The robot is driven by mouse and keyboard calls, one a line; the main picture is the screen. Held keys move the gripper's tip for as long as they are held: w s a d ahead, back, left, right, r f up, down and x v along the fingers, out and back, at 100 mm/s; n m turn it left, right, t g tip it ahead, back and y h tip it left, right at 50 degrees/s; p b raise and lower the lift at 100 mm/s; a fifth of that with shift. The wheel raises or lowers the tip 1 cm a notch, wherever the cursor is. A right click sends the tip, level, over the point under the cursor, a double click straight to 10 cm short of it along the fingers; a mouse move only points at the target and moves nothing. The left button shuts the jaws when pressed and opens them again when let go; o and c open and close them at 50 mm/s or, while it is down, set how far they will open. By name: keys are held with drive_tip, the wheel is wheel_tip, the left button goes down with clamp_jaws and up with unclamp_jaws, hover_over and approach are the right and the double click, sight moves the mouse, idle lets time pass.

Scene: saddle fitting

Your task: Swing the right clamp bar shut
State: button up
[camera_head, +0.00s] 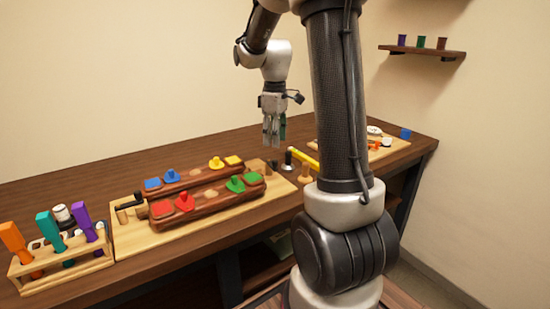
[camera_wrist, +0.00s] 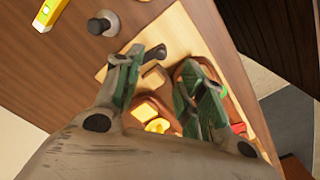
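My gripper (camera_head: 271,142) hangs fingers-down above the right end of the fitting board (camera_head: 120,243) in the head view. In the wrist view its two green-padded fingers (camera_wrist: 163,68) are apart, with nothing held between them. The right clamp bar's dark handle (camera_wrist: 154,54) shows just beyond and between the fingers, close to the left fingertip. In the head view the right clamp (camera_head: 272,166) is a small dark shape at the board's right end. Whether the fingers touch the bar cannot be told. The left clamp bar (camera_head: 128,206) is at the board's left end.
Two brown rails carry blue, yellow, red and green (camera_head: 253,179) pieces. A dark upright peg (camera_wrist: 102,23) and a yellow level (camera_wrist: 50,12) stand near the right clamp. A tool rack (camera_head: 60,262) stands at the left. The table behind the board is clear.

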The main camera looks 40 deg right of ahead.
wheel_tip(320, 180, down, 8)
drive_tip(key=shift+r, duration=0.25)
clamp_jaws()
